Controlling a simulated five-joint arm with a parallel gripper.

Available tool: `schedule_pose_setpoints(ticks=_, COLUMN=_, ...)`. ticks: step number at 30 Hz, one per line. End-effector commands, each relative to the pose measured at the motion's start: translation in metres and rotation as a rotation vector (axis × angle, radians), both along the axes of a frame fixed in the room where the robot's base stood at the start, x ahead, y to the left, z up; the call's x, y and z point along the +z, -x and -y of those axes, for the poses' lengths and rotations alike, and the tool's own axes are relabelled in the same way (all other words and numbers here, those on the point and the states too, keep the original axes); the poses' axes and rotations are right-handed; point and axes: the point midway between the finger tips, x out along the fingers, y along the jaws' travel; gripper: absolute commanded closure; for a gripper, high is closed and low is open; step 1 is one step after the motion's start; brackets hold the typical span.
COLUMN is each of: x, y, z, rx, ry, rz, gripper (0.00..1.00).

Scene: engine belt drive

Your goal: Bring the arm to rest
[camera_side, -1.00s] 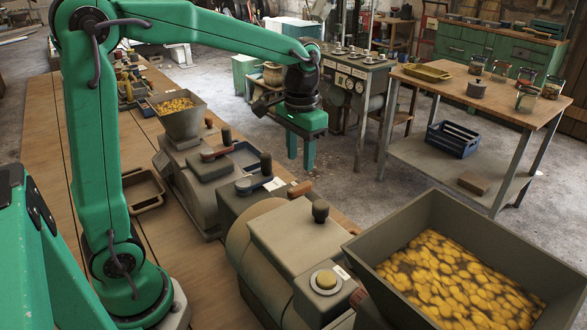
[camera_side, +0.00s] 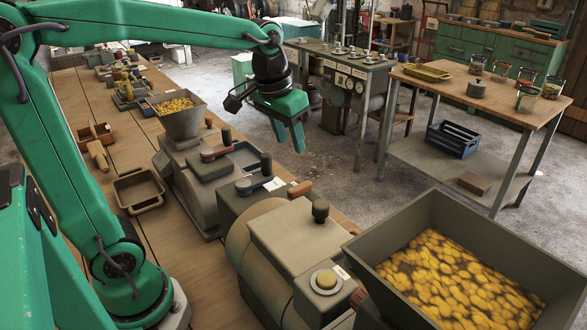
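My gripper (camera_side: 289,138) is green and hangs in the air over the gap between the long wooden bench and the grey machine stand behind. It points down, tilted a little, and touches nothing that I can see. Two finger shapes show, close side by side with at most a thin gap, so I cannot tell whether it is open or shut. No held thing shows between the fingers. My arm reaches in from the left, its forearm nearly level above the bench.
Machines with a small hopper (camera_side: 177,118) and a large hopper (camera_side: 470,262) of yellow pieces stand along the wooden bench (camera_side: 85,190). An empty tray (camera_side: 139,190) lies left of them. A side table (camera_side: 478,88) with jars and a blue crate (camera_side: 452,139) stands right. The floor between is clear.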

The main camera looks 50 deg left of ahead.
Motion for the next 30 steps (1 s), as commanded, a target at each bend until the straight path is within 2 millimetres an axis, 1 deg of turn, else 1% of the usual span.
schedule_pose_setpoints(ticks=1, x=0.007, y=0.006, z=0.000, rx=0.009, ry=0.001, rz=0.039, gripper=0.60)
schedule_pose_setpoints(ticks=3, x=0.014, y=0.014, z=0.000, rx=0.020, ry=0.003, rz=0.086, gripper=0.60)
schedule_pose_setpoints(ticks=7, x=0.021, y=0.032, z=0.001, rx=0.028, ry=0.005, rz=0.159, gripper=0.60)
schedule_pose_setpoints(ticks=10, x=0.021, y=0.049, z=0.003, rx=0.021, ry=0.004, rz=0.194, gripper=0.60)
schedule_pose_setpoints(ticks=14, x=0.013, y=0.075, z=0.005, rx=-0.001, ry=-0.002, rz=0.218, gripper=0.60)
schedule_pose_setpoints(ticks=18, x=-0.001, y=0.103, z=0.008, rx=-0.034, ry=-0.011, rz=0.229, gripper=0.60)
schedule_pose_setpoints(ticks=21, x=-0.011, y=0.119, z=0.010, rx=-0.056, ry=-0.017, rz=0.232, gripper=0.60)
schedule_pose_setpoints(ticks=25, x=-0.021, y=0.132, z=0.011, rx=-0.074, ry=-0.022, rz=0.233, gripper=0.60)
schedule_pose_setpoints(ticks=30, x=-0.026, y=0.137, z=0.011, rx=-0.084, ry=-0.024, rz=0.234, gripper=0.60)
